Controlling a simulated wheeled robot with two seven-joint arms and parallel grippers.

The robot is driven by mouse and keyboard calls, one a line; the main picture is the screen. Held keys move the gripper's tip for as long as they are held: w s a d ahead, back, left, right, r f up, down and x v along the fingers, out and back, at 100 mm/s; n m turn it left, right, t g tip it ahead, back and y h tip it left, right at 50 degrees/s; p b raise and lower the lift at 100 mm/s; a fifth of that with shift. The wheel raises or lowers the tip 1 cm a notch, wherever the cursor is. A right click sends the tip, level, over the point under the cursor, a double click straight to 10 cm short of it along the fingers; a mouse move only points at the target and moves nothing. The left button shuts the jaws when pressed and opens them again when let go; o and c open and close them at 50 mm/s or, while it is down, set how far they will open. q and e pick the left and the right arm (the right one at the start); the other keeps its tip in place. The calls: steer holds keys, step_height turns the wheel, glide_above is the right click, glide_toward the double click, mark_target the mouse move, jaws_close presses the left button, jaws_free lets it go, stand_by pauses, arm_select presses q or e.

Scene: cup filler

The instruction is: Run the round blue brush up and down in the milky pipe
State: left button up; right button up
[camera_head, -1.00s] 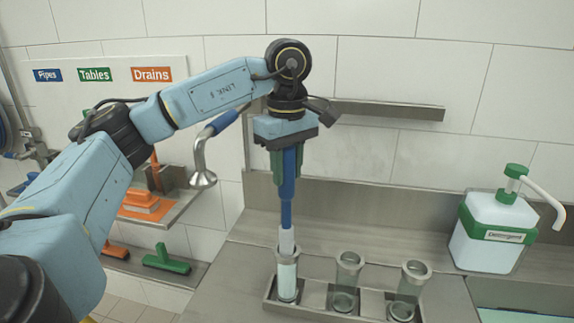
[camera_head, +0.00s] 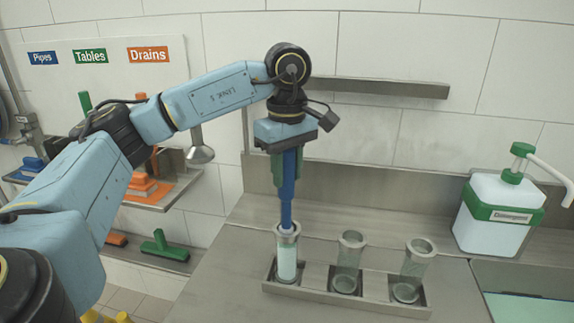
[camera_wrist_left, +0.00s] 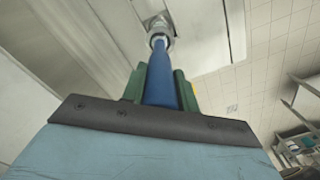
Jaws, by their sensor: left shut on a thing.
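The round blue brush (camera_head: 287,190) hangs upright in my left gripper (camera_head: 286,168), which is shut on its blue handle. Its lower end is inside the milky pipe (camera_head: 287,264), the leftmost of three upright pipes in a metal rack (camera_head: 318,294). The bristle head is hidden inside the pipe. In the left wrist view the blue handle (camera_wrist_left: 160,75) runs between the green fingers to the pipe's rim (camera_wrist_left: 160,27). The other two pipes, the middle one (camera_head: 347,262) and the right one (camera_head: 414,270), are clear. My right gripper is not in view.
A detergent dispenser (camera_head: 499,215) stands at the right beside a sink (camera_head: 525,305). A metal rail (camera_head: 380,88) runs along the wall behind my left gripper. Orange and green brushes sit on shelves (camera_head: 165,190) at the left. The counter in front of the rack is clear.

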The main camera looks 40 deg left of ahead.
arm_select(q)
step_height(320, 180, down, 2)
steer(key=shift+f+b, duration=0.2)
steer(key=shift+b, duration=0.4)
steer(key=shift+r, duration=0.15)
step_height(320, 180, up, 8)
steer(key=p, duration=0.7)
steer(key=shift+r, duration=0.15)
step_height(320, 180, down, 9)
steer(key=b, duration=0.6)
steer(key=shift+r, duration=0.3)
